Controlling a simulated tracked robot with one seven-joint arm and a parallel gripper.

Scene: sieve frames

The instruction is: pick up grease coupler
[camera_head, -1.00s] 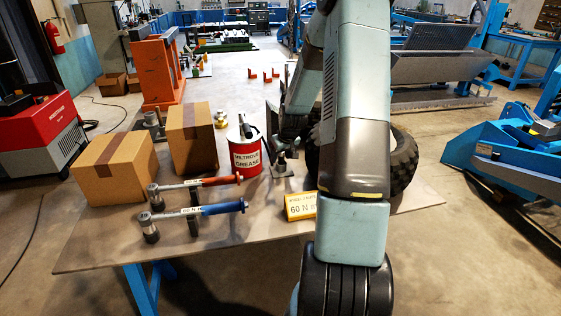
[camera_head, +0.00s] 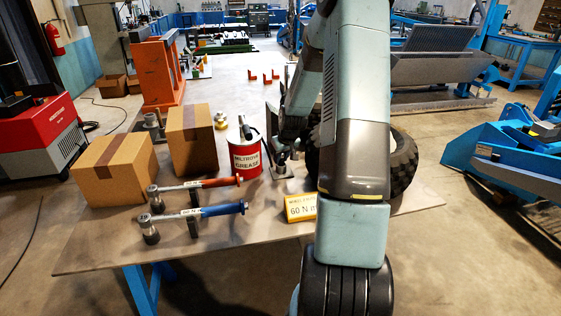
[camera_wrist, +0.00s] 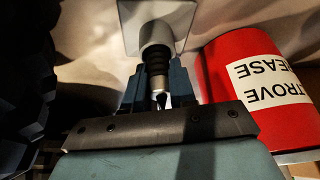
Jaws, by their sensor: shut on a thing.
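The grease coupler (camera_wrist: 158,66) shows in the wrist view as a small upright piece with a black ribbed part and a metal end. It stands in a pale grey holder (camera_wrist: 157,33) on a square plate. My gripper (camera_wrist: 158,90) is shut on the coupler, with one blue-grey finger on each side of it. In the head view my gripper (camera_head: 279,150) is low over the table, just right of the red grease can (camera_head: 246,163). There the coupler is mostly hidden by my gripper and too small to make out. The can also shows in the wrist view (camera_wrist: 250,85).
A black tyre (camera_head: 402,165) lies close on the right. A yellow 60 N m sign (camera_head: 300,207) stands in front. Two torque wrenches, with red (camera_head: 222,182) and blue (camera_head: 222,209) handles, and two cardboard boxes (camera_head: 115,170) (camera_head: 192,140) are to the left. The table's front left is clear.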

